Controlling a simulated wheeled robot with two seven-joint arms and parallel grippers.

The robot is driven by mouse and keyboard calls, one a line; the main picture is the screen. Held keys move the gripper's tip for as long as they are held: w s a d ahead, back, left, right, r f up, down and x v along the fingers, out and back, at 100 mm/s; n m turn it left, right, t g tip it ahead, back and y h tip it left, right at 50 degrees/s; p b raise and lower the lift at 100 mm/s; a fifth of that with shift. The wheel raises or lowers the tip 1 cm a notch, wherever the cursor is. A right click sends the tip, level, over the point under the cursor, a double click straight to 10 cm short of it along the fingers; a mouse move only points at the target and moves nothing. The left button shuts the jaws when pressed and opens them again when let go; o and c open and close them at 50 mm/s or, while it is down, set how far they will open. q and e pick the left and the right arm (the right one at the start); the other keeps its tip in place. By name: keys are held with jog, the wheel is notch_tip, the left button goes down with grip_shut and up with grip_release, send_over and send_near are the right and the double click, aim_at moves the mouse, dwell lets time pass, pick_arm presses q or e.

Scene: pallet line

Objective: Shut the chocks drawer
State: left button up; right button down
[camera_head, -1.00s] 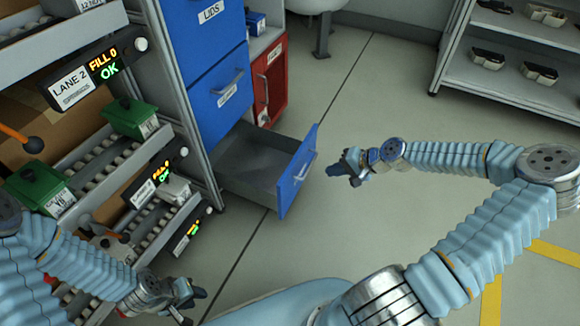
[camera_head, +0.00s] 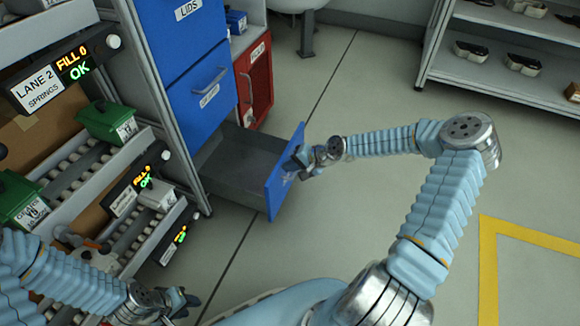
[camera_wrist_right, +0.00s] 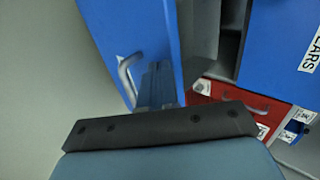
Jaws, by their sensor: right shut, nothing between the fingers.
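The open drawer (camera_head: 236,160), grey inside with a blue front (camera_head: 277,192), sticks out low from the blue cabinet. Its own label cannot be read in these views. My right gripper (camera_head: 296,163) is shut and empty at the outer face of the drawer front, by its upper edge. In the right wrist view the shut fingers (camera_wrist_right: 157,84) are beside the drawer's silver handle (camera_wrist_right: 129,76), against or very near the blue front; contact cannot be told. My left gripper (camera_head: 184,303) is low at the left, away from the drawer; its finger opening is unclear.
Above are shut blue drawers, one labelled LIDS (camera_head: 170,35). The lane rack with green boxes (camera_head: 107,121) is at the left. Grey floor in front and right is clear; shelves (camera_head: 500,62) stand at the far right.

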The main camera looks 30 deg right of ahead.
jog(key=shift+w+a, duration=0.1)
jog(key=shift+a, duration=0.05)
jog(key=w+a+b, duration=0.6)
jog(key=w+a, duration=1.2)
jog(key=w, duration=0.3)
jog(key=shift+w+r+b, duration=0.2)
jog(key=shift+b, duration=0.15)
jog(key=shift+a, duration=0.2)
